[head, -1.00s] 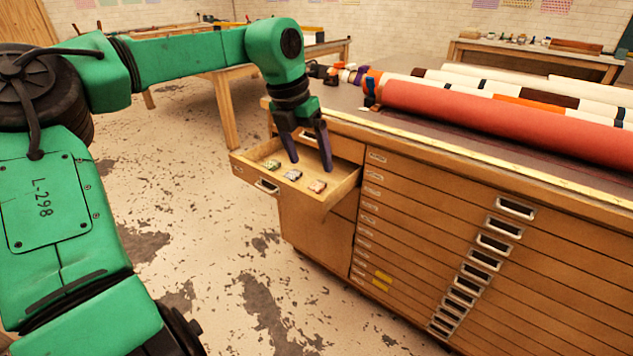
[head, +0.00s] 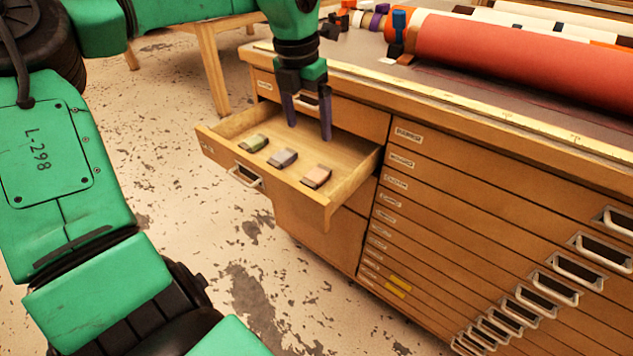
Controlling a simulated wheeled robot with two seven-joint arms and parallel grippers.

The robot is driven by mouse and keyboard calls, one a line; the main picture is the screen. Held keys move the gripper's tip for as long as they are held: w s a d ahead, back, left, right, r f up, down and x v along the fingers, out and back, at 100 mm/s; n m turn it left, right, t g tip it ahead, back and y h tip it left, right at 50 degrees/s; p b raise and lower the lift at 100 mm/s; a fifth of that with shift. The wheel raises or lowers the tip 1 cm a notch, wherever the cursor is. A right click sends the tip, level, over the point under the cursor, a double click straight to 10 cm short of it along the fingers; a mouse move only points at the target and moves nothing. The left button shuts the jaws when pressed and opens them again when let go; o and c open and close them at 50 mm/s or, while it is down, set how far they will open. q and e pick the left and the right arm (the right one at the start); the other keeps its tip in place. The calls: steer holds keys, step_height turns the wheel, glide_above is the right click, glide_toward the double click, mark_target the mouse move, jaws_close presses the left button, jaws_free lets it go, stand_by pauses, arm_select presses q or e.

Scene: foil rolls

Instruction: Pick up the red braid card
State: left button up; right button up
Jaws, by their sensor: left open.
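Three small wound cards lie in a row in the open wooden drawer (head: 345,190). The one at the right is pinkish red and looks like the red braid card (head: 317,176). My left gripper (head: 308,131) points down over the back part of the drawer, behind the cards. Its two dark fingers are apart with nothing between them. My right gripper is out of view.
The drawer sticks out from a wooden cabinet (head: 450,200) with many shallow drawers and metal handles (head: 606,220). On its top lie a large red roll (head: 520,48), other rolls and small spools. Open floor (head: 170,130) lies left of the drawer.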

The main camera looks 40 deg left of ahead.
mark_target(316, 174)
arm_select(q)
steer(key=f, duration=0.4)
steer(key=w+f+b, duration=0.1)
steer(key=f, duration=0.4)
steer(key=w+f, duration=0.1)
steer(key=f, duration=0.4)
steer(key=shift+w+b, duration=0.2)
steer(key=shift+b, duration=0.15)
steer(key=shift+r, duration=0.1)
jaws_close()
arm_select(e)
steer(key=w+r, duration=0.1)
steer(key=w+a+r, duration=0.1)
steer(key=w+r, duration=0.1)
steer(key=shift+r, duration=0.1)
